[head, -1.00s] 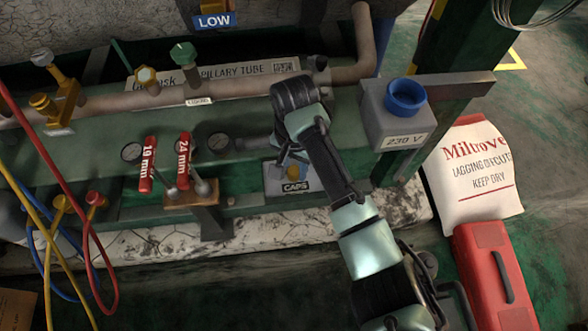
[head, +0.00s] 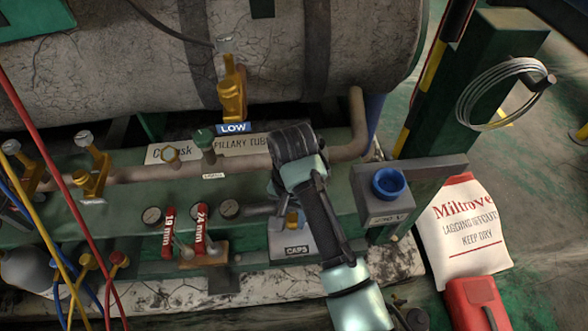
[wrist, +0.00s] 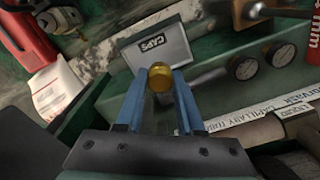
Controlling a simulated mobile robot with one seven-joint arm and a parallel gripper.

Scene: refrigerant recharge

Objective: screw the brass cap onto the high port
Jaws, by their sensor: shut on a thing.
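The brass cap (wrist: 160,77) sits between the two blue fingertips of my gripper (wrist: 159,84) in the wrist view, and the gripper is shut on it. In the head view a small yellow-brass spot of the cap (head: 292,218) shows under my wrist, over the grey CAPS box (head: 297,251). I cannot tell whether the cap touches the box. The CAPS box also shows behind the cap in the wrist view (wrist: 178,50). No port labelled high is readable. A blue LOW label (head: 233,128) hangs below a brass valve (head: 232,90) at the tank.
A pipe with brass fittings (head: 90,175) and a green-capped stem (head: 205,143) runs behind the arm. Red 19 mm (head: 168,232) and 24 mm (head: 201,228) wrenches stand left. A grey box with a blue socket (head: 390,184) is right of the arm. Hoses hang far left.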

